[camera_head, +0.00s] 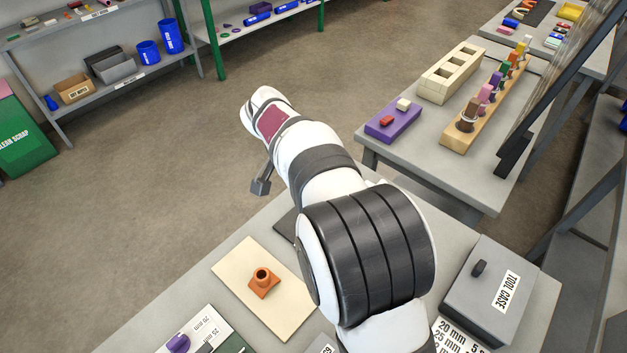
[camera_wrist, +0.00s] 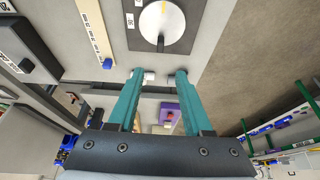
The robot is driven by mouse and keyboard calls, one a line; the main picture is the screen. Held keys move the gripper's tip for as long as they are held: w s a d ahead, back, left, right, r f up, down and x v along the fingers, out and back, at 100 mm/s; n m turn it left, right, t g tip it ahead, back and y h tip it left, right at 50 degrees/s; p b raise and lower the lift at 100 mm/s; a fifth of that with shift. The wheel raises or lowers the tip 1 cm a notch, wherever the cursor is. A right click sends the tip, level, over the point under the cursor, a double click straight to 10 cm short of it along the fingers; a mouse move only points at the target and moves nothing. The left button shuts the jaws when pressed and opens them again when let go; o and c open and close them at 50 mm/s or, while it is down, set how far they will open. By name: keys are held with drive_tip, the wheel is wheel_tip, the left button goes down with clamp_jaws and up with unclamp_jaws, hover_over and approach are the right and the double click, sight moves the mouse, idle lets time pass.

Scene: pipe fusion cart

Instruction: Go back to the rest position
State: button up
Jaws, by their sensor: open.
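My gripper (camera_wrist: 159,76) shows in the wrist view with its two teal fingers apart and nothing held between them. In the head view my arm reaches away over the far edge of the near grey table (camera_head: 205,300), and the fingers cannot be made out there. In the wrist view, a dark plate with a round white dial (camera_wrist: 156,20) and a dark handle lies beyond the fingertips, apart from them. A purple block (camera_wrist: 170,112) appears between the fingers, farther off.
An orange fitting (camera_head: 263,283) sits on a cream board (camera_head: 290,318). A grey tool case (camera_head: 490,295) stands at right. A second table holds a purple board (camera_head: 395,122), a cream block with square openings (camera_head: 452,72) and a wooden peg rack (camera_head: 458,138). Open floor (camera_head: 130,200) lies left.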

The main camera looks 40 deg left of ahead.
drive_tip(key=s+d+r+m+g, duration=0.15)
drive_tip(key=d+r, duration=0.25)
drive_tip(key=d, duration=0.9)
drive_tip(key=d+r+m+g, duration=0.1)
drive_tip(key=d+r+g, duration=0.15)
drive_tip(key=d, duration=1.15)
drive_tip(key=s+d+f+m+y, duration=0.1)
drive_tip(key=s+d, duration=0.4)
drive_tip(key=s, duration=0.3)
drive_tip(key=s+d+f+m, duration=0.1)
drive_tip(key=s+d+m, duration=0.1)
drive_tip(key=s+d, duration=0.4)
drive_tip(key=s, duration=0.3)
drive_tip(key=shift+s+d+f+g+y, duration=0.15)
drive_tip(key=shift+s+d+g+y, duration=0.15)
drive_tip(key=shift+y, duration=0.1)
